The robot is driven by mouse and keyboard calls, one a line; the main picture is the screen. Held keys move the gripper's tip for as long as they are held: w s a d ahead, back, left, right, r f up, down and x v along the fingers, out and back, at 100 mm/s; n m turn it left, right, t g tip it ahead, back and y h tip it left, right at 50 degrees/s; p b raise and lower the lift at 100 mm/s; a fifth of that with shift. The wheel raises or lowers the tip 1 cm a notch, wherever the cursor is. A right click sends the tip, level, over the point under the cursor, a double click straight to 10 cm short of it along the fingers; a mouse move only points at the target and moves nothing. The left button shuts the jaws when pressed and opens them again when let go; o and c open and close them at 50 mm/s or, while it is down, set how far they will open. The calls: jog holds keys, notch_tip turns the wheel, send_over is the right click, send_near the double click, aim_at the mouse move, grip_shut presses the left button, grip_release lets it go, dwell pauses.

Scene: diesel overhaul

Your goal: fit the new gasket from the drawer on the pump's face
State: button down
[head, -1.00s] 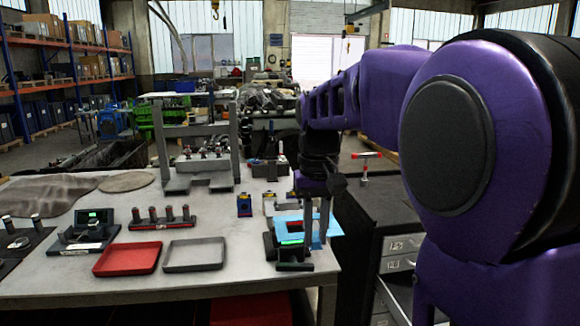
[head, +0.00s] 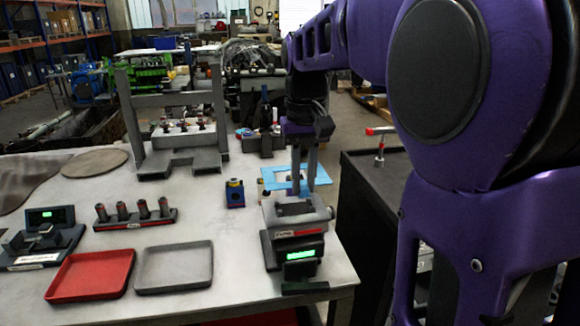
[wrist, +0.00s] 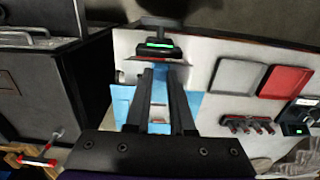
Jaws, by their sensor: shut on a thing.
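A green-lit display (head: 300,256) is at the unit's front. The gap between gasket and unit is unclear. The drawer is hidden behind my arm.
A red tray (head: 90,275) and a grey tray (head: 174,267) lie left of the unit. A rack of several cylinders (head: 135,214) and a blue-yellow block (head: 235,194) stand nearby. A black cabinet (head: 365,175) with a red-handled tool (head: 379,133) is at right.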

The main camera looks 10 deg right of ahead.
jog(key=shift+s+f, duration=0.1)
jog(key=shift+f, duration=0.55)
notch_tip(320, 180, down, 5)
jog(key=b, duration=0.3)
jog(key=shift+r, duration=0.2)
jog(key=shift+f, duration=0.55)
jog(key=shift+f+b, duration=0.4)
jog(key=shift+f, duration=0.5)
dwell(0.6)
jog(key=c, duration=0.7)
grip_release()
jog(key=shift+r, duration=0.1)
notch_tip(320, 180, up, 17)
jog(key=p, duration=0.3)
jog(key=shift+r, duration=0.2)
